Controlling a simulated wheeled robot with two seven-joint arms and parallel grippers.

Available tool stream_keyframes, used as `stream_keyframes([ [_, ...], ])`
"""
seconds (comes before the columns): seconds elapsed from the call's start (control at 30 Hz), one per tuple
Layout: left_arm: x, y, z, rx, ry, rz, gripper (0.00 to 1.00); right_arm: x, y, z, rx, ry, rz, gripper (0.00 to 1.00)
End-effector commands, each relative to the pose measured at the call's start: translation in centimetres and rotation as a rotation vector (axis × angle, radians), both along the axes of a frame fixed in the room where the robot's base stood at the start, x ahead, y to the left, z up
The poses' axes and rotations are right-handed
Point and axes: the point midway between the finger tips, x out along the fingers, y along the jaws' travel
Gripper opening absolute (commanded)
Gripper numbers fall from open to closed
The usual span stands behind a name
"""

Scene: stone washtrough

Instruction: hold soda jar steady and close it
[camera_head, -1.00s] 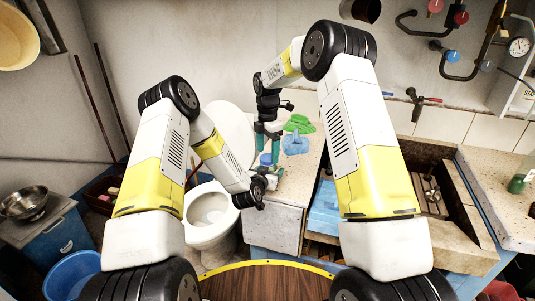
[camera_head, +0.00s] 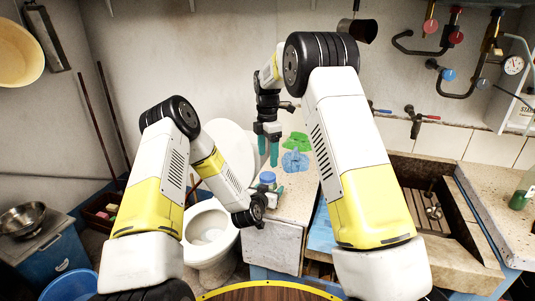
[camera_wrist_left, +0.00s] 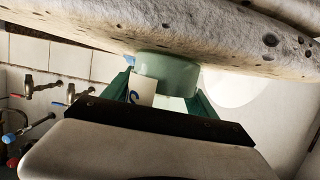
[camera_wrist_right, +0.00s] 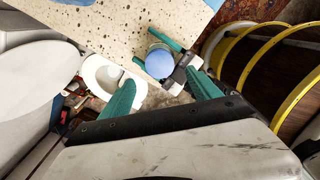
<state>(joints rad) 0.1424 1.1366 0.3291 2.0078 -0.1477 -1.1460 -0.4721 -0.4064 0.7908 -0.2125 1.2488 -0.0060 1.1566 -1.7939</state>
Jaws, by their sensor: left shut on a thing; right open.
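The soda jar is a small greenish jar with a blue lid (camera_head: 267,177) on top, standing near the counter's front left corner. In the right wrist view the lid is a round blue disc (camera_wrist_right: 159,62). My left gripper (camera_head: 269,190) is shut around the jar from the front, and the left wrist view shows the jar's green body (camera_wrist_left: 168,72) between its fingers, with part of a white label. My right gripper (camera_head: 268,151) points down above the lid, open and empty, its fingers apart from the jar. The lid's seam is too small to judge.
A blue cloth (camera_head: 294,161) and a green cloth (camera_head: 296,141) lie on the speckled counter (camera_head: 297,200) behind the jar. A toilet (camera_head: 208,228) stands left of the counter, and a stone sink (camera_head: 450,225) lies to the right.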

Motion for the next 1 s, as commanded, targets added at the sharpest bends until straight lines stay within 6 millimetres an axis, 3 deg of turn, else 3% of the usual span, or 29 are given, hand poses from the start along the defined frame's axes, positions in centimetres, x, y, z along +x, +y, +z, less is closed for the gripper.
stream_keyframes([
  [0.47,0.0,0.0,0.0,0.0,0.0,0.0,0.0,0.0,0.0,-0.1,0.001,0.0,-0.007,0.72],
  [1.0,0.0,0.0,0.0,0.0,0.0,0.0,0.0,0.0,0.0,-7.1,0.001,-0.002,-0.007,0.72],
])
